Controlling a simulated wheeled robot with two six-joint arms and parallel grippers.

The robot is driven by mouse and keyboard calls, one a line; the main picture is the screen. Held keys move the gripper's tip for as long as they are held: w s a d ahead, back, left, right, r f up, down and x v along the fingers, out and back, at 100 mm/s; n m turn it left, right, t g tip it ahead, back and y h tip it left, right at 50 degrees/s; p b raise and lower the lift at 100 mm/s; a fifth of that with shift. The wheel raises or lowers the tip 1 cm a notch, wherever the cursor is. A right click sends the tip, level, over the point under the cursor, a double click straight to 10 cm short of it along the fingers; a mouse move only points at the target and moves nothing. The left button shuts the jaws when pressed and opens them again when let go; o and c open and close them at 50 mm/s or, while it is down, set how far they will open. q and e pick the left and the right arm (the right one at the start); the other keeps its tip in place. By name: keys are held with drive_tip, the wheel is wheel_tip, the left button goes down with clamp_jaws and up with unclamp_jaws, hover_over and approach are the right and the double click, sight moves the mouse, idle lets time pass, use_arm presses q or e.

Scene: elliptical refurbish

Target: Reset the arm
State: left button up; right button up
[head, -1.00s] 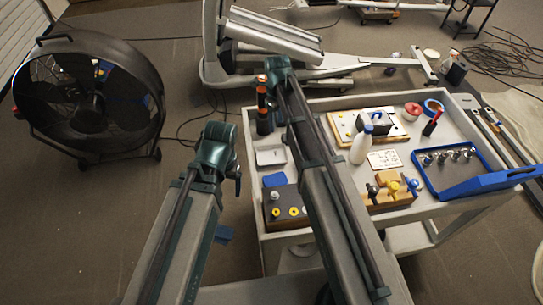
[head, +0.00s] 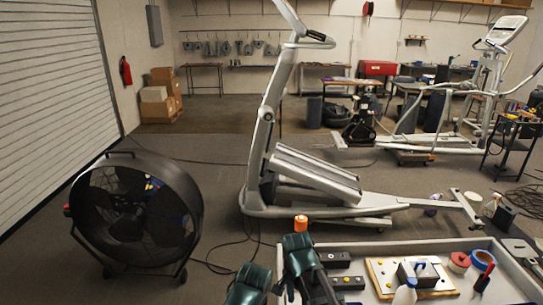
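My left arm (head: 249,286) shows only as a dark green joint at the bottom edge, left of the cart. My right arm (head: 301,262) shows as a dark green joint with a grey link beside it, overlapping the cart's left end. The two joints are close together and the right one reaches higher in the picture. No fingertips of either gripper show in the head view, so I cannot see whether they hold anything.
A large fan (head: 135,215) stands left, an elliptical machine (head: 300,175) behind. Floor between is mostly clear.

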drive_tip(key=s+a+n, duration=0.1)
drive_tip(key=s+n, duration=0.9)
drive_tip(key=n, duration=0.3)
drive_tip(key=shift+a, duration=0.35)
